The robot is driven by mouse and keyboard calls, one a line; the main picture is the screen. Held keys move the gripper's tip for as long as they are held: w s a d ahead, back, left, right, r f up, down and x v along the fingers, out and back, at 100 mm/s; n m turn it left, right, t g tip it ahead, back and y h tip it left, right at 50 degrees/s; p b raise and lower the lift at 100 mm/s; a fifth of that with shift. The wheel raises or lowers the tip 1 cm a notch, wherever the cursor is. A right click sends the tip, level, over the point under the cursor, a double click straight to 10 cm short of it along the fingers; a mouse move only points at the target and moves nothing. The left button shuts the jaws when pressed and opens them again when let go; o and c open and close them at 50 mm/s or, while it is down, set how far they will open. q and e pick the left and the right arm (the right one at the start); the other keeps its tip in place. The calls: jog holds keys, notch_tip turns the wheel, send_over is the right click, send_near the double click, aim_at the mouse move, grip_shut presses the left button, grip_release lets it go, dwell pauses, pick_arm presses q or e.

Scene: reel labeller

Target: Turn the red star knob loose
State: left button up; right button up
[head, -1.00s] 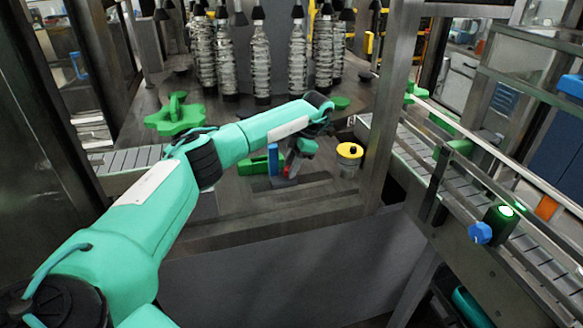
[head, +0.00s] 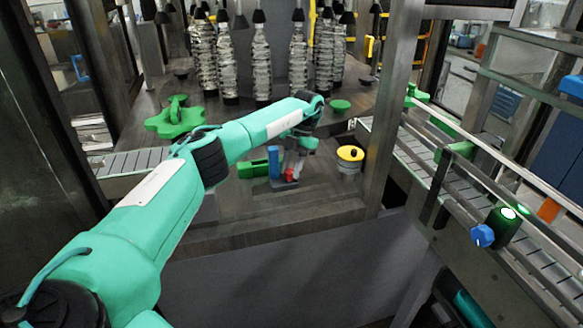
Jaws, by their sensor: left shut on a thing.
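The red star knob (head: 290,174) is small and sits low on the machine deck, beside a blue upright block (head: 273,162). My left arm reaches in from the left over the deck. My left gripper (head: 291,170) points down at the knob and is shut on it; the fingers are small and partly blend with the parts around them. My right gripper does not show.
A yellow-topped reel (head: 350,155) stands just right of the knob. A green star wheel (head: 176,120) is at the left, and wrapped bottles (head: 260,60) stand behind. A dark post (head: 385,110) and a conveyor (head: 470,190) bound the right side.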

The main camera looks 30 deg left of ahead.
pick_arm(q)
jog(key=shift+r, duration=0.1)
jog(key=o, duration=0.7)
